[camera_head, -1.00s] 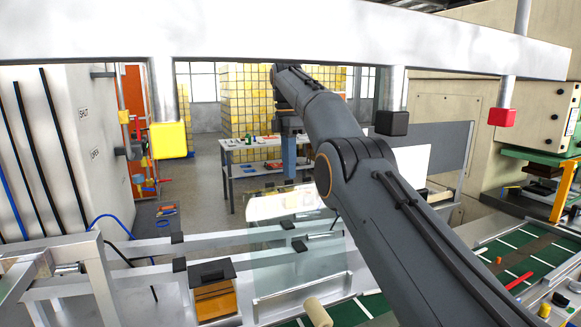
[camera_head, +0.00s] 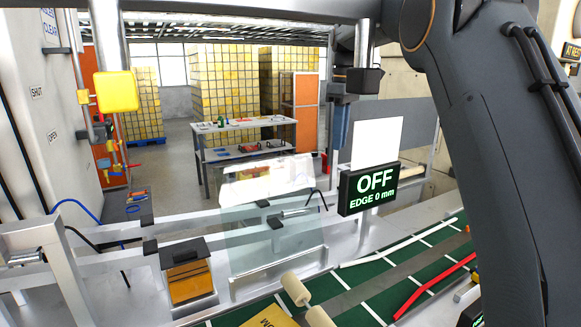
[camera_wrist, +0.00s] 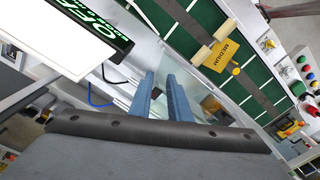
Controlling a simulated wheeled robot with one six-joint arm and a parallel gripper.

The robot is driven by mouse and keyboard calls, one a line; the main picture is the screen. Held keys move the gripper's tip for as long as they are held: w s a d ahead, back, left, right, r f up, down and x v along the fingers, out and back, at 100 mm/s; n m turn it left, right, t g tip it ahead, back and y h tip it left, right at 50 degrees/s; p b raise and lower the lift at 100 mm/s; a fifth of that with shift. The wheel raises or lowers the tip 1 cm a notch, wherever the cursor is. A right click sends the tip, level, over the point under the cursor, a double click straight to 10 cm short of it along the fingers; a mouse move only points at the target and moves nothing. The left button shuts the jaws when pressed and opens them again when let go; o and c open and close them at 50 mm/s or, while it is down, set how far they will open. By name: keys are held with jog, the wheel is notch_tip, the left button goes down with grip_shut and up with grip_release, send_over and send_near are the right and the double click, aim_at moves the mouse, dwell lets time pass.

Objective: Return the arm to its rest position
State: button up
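My arm rises along the right side of the head view and bends over at the top. My gripper's blue fingers (camera_head: 339,126) hang down behind the black knob in the head view, over the area right of the clear guard. In the wrist view my gripper (camera_wrist: 161,78) shows two blue fingers with a gap between them and nothing held. The fingertips appear clear of the surfaces around them.
The overhead bar carries a yellow block (camera_head: 116,91) and a black block (camera_head: 365,81). An OFF display (camera_head: 369,188) stands by the green conveyor (camera_head: 358,310). A yellow MEDIUM plate (camera_wrist: 220,56) lies on the conveyor. A clear guard (camera_head: 268,235) stands left of centre. A worktable (camera_head: 243,124) is behind.

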jog(key=s+d+f+m+b, duration=0.25)
jog(key=s+f, duration=0.35)
jog(key=f, duration=0.3)
jog(key=s+d+f+m+b, duration=0.1)
jog(key=s+f+m+b, duration=0.1)
jog(key=s+f+m, duration=0.5)
jog(key=s+d+f+m+t+b, duration=0.1)
jog(key=s+d+f+m+b, duration=0.1)
jog(key=s+f, duration=1.6)
jog(key=shift+s+f+b, duration=0.25)
jog(key=shift+s+b, duration=0.6)
jog(key=shift+b, duration=0.05)
